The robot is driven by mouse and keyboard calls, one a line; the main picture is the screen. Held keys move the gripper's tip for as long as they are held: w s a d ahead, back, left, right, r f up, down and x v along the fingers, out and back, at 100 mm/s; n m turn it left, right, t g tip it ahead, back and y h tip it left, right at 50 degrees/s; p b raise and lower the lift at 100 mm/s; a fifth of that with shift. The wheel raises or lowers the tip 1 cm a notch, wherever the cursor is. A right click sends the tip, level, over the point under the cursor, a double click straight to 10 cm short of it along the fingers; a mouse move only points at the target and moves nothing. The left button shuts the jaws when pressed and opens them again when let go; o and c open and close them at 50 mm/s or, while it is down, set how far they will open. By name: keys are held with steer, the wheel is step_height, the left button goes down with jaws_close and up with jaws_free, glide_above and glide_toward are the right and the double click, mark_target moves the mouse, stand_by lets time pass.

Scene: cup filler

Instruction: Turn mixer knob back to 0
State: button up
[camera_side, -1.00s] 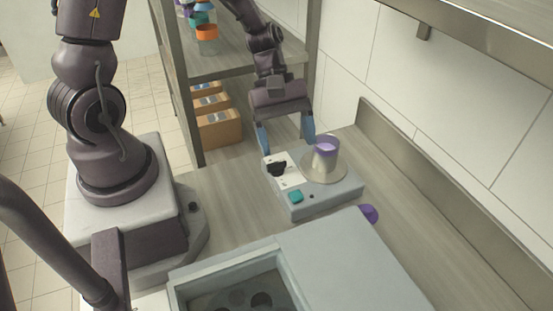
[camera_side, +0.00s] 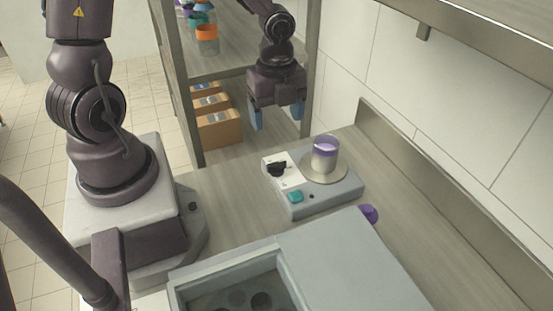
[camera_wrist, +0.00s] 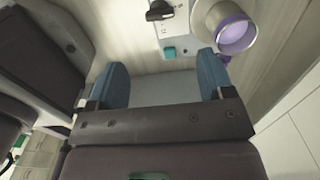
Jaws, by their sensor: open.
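The mixer (camera_side: 318,194) is a grey box on the counter. Its black knob (camera_side: 277,169) sits on a white dial panel (camera_side: 289,178); the knob also shows at the top of the wrist view (camera_wrist: 159,11). The dial marks are too small to read. A clear cup with a purple band (camera_side: 325,153) stands on the mixer's round plate (camera_side: 339,177); it also shows in the wrist view (camera_wrist: 236,32). My gripper (camera_side: 277,122) is open and empty, above and behind the mixer, apart from the knob. Its blue fingers show in the wrist view (camera_wrist: 163,82).
A teal button (camera_side: 296,197) is on the mixer's front. A purple lid-like piece (camera_side: 369,214) lies beside a grey box (camera_side: 345,255) with an open bin. Shelves with cardboard boxes (camera_side: 218,129) stand behind at left; a wall is at right. The counter left of the mixer is clear.

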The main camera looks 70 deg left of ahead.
mark_target(277, 163)
step_height(277, 163, down, 12)
steer(key=shift+f, duration=0.1)
steer(key=shift+c, duration=0.4)
steer(key=c, duration=0.8)
steer(key=shift+c, duration=0.2)
